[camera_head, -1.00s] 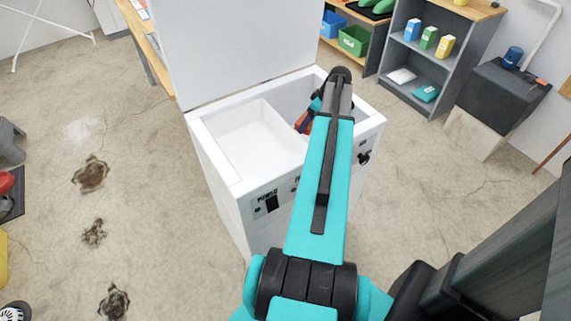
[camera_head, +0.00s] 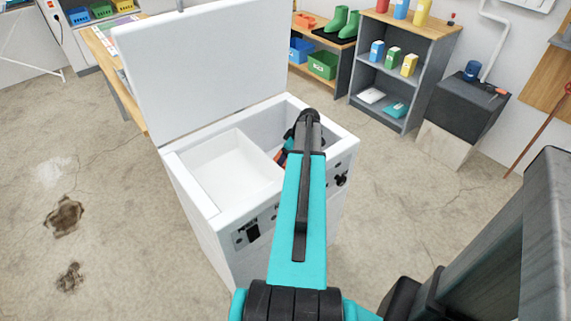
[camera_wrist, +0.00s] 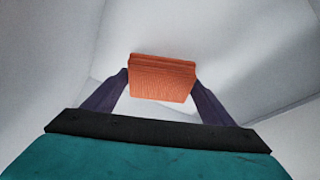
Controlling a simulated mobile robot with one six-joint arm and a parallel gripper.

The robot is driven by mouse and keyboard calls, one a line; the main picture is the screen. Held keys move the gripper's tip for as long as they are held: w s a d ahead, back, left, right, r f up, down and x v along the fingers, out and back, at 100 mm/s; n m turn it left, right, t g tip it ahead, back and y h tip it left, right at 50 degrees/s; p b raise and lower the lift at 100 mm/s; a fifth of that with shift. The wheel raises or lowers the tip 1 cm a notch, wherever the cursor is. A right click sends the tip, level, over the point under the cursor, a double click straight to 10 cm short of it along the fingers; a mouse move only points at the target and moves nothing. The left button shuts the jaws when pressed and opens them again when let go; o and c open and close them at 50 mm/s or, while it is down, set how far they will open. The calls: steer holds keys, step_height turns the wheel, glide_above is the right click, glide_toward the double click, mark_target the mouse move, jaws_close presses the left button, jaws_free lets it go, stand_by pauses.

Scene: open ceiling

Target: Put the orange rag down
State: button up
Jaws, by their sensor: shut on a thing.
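The orange rag (camera_wrist: 162,78) shows in the wrist view as a folded, ribbed block between the two dark fingers. My gripper (camera_wrist: 160,88) is shut on it. White walls surround it in that view. In the head view, my gripper (camera_head: 287,146) reaches into the right compartment of an open white chest (camera_head: 178,170). Only a small orange patch shows there beside my arm, and the arm hides most of the gripper. I cannot tell whether the rag touches the compartment's floor.
The chest's raised lid (camera_head: 200,70) stands at the back. A shallow white tray (camera_head: 232,170) fills the left side of the chest. A grey shelf (camera_head: 408,70) and a dark cabinet (camera_head: 468,105) stand behind on the right. Concrete floor is open at left and right.

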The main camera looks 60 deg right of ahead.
steer(key=shift+f, duration=1.85)
steer(key=shift+f, duration=0.15)
steer(key=o, duration=1.1)
steer(key=shift+v, duration=6.15)
steer(key=shift+w, duration=0.1)
